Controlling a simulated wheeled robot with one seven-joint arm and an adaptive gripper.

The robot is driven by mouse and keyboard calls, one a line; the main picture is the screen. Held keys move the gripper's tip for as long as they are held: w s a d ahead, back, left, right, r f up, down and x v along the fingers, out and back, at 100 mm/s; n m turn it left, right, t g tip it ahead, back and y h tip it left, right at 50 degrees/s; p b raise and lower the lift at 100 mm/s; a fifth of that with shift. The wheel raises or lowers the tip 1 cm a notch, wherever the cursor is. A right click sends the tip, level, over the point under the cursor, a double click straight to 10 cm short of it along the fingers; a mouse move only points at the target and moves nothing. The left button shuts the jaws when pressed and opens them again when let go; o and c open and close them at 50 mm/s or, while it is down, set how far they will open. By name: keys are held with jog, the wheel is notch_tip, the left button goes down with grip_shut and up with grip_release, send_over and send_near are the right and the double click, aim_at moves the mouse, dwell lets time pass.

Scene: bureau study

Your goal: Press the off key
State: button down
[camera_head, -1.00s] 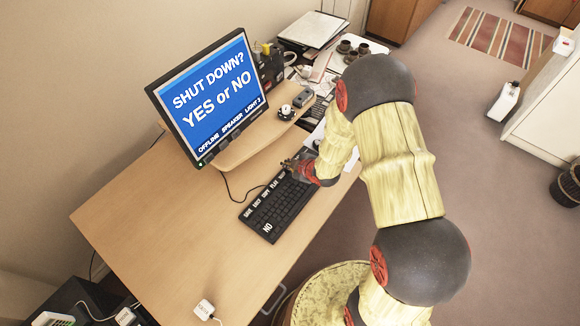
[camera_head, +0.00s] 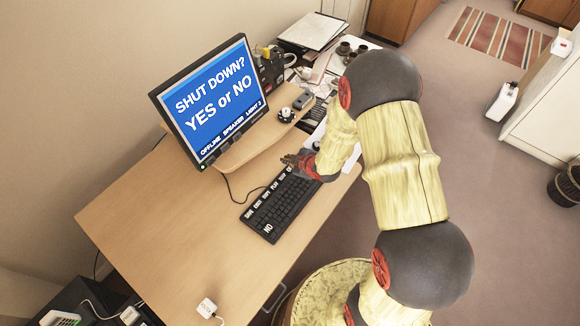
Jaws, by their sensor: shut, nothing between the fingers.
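The black keyboard (camera_head: 272,212) lies on the desk. White labels run along its left edge, and the word NO is on its near end. The off key itself is too small to make out, and the keyboard's far end is partly hidden by my gripper. My gripper (camera_head: 289,160) is shut and empty, over or just beyond the far end of the keyboard. I cannot tell whether it touches a key. The monitor (camera_head: 215,100) has a blue screen reading "SHUT DOWN? YES or NO", with OFFLINE, SPEAKER and LIGHT 2 below.
The desk (camera_head: 165,225) is clear left of the keyboard. A wooden riser (camera_head: 245,150) carries small dark items. Papers and cups (camera_head: 345,48) lie at the back. A small white box (camera_head: 207,307) sits at the desk's near edge.

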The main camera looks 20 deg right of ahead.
aim_at(301, 182)
jog(key=shift+r+p, duration=0.75)
jog(key=shift+r, duration=0.6)
jog(key=shift+f, duration=0.1)
